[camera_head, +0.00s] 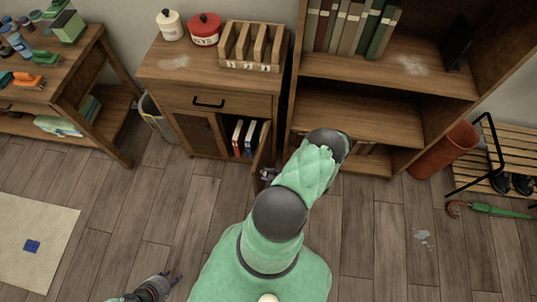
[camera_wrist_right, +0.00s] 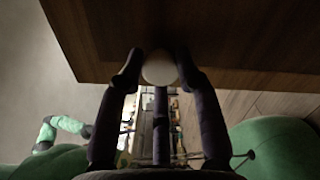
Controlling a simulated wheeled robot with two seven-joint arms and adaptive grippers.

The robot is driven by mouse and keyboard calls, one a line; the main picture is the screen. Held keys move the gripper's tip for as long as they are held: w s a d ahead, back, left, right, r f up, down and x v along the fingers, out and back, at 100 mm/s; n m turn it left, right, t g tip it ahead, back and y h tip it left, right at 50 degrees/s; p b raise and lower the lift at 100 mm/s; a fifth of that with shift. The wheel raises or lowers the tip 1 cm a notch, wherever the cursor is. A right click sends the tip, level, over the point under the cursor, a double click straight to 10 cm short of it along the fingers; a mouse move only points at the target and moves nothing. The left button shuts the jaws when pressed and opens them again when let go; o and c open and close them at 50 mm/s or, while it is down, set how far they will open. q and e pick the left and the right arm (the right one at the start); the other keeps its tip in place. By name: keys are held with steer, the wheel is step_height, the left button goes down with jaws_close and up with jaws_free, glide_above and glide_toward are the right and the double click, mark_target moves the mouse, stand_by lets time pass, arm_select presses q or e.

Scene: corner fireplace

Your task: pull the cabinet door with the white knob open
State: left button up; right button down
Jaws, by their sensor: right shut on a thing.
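The wooden cabinet (camera_head: 205,75) stands at the back, left of centre. Its right door (camera_head: 261,150) is swung well open toward me and shows nearly edge-on, with books visible inside. In the right wrist view the white knob (camera_wrist_right: 159,68) sits on the dark wooden door (camera_wrist_right: 225,35), between the fingertips of my right gripper (camera_wrist_right: 158,70), which is shut on it. In the head view my right gripper (camera_head: 268,174) is at the door, partly hidden by my arm; the knob is hidden there. My left gripper (camera_head: 173,277) is low, empty, with its fingers apart.
A workbench (camera_head: 85,75) and a waste bin (camera_head: 157,118) are at left. A rug (camera_head: 40,215) lies front left. The floor before the cabinet is clear.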

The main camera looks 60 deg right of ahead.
steer(key=shift+d+r, duration=0.15)
steer(key=shift+d, duration=0.4)
steer(key=c, duration=1.1)
jaws_free()
steer(key=shift+o, duration=1.1)
steer(key=shift+a, duration=0.2)
steer(key=s+d, duration=0.2)
steer(key=s, duration=0.9)
steer(key=shift+s, duration=0.4)
steer(key=shift+d, duration=0.15)
